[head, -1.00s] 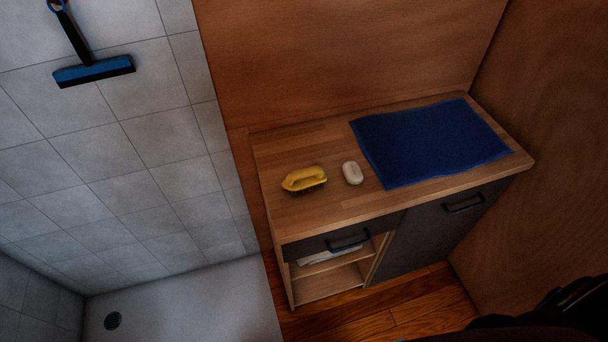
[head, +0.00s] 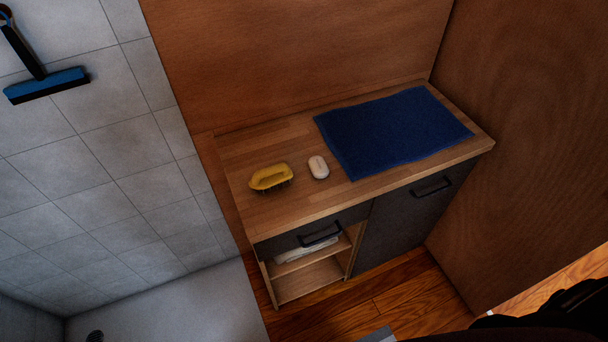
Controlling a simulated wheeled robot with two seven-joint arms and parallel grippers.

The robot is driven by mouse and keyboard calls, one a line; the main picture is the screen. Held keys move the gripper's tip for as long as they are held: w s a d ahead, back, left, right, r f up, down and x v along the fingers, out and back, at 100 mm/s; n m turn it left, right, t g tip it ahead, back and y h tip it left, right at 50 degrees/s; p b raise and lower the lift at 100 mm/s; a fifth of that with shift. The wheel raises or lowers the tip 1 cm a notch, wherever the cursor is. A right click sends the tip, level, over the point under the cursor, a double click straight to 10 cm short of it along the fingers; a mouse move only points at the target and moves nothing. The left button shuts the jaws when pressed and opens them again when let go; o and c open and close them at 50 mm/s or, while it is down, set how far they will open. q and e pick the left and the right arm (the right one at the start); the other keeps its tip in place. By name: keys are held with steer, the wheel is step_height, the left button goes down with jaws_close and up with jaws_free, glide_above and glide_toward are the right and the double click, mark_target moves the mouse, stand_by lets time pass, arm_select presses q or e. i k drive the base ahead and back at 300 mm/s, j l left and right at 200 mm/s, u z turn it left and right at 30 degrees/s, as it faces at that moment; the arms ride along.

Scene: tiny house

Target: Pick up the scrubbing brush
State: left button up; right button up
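The yellow scrubbing brush (head: 270,177) lies on the left part of the wooden cabinet top (head: 290,205) in the head view, with its dark bristles showing along the lower edge. A white bar of soap (head: 318,167) lies just to its right, apart from it. Neither gripper can be made out; only a dark part of my own body shows at the bottom right corner. Nothing touches the brush.
A blue towel (head: 392,130) lies flat on the right of the top. Below are a drawer handle (head: 320,235), an open shelf (head: 310,278) and a dark door (head: 410,222). A wooden wall closes the right side. A blue squeegee (head: 46,85) hangs at the tiled left wall.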

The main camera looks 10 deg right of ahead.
mark_target(269, 177)
steer(key=i+j+z, duration=0.3)
steer(key=j+z, duration=0.35)
steer(key=i+j+z, duration=0.3)
steer(key=k, duration=0.1)
